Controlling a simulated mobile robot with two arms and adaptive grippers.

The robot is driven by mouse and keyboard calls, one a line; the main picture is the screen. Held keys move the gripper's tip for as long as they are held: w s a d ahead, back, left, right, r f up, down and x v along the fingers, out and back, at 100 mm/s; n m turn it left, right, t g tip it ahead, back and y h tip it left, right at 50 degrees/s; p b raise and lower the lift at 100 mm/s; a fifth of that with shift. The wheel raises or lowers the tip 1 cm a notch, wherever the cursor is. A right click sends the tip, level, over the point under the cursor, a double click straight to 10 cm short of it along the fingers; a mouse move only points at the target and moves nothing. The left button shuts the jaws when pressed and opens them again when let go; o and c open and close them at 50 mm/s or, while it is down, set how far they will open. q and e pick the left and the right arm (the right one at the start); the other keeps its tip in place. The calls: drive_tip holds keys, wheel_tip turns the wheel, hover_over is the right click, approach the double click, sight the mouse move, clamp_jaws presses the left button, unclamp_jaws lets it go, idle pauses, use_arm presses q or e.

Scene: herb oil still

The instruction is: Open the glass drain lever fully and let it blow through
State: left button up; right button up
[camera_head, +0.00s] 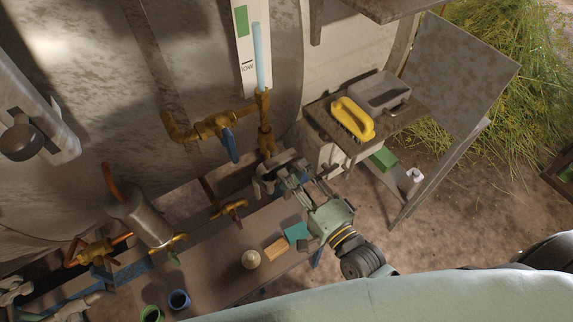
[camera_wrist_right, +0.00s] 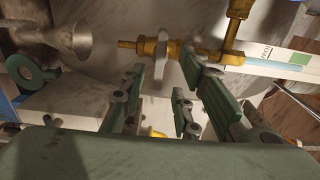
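The sight glass (camera_head: 259,58) is a blue tube on a white plate with a green band. It also shows in the right wrist view (camera_wrist_right: 272,66). Below it is the brass drain fitting (camera_head: 267,142). In the right wrist view, a pale lever (camera_wrist_right: 163,52) crosses this brass fitting, just beyond my fingertips; its head view is unclear. My right gripper (camera_head: 272,180) is beside the drain. In its wrist view the fingers (camera_wrist_right: 160,92) are apart with nothing between the pads. Pale grey parts at the head view's lower left may be my left gripper; its opening is unclear.
A brass valve with a blue lever (camera_head: 229,145) is close by. A metal funnel (camera_wrist_right: 75,35) shows in the wrist view. A yellow brush (camera_head: 352,119) and grey box (camera_head: 379,93) are on the right shelf. The bench (camera_head: 215,262) bears cups and blocks.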

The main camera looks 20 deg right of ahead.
sight(284, 163)
drive_tip(key=shift+p+x, duration=0.4)
drive_tip(key=shift+x, duration=1.9)
drive_tip(key=shift+c, duration=0.2)
clamp_jaws()
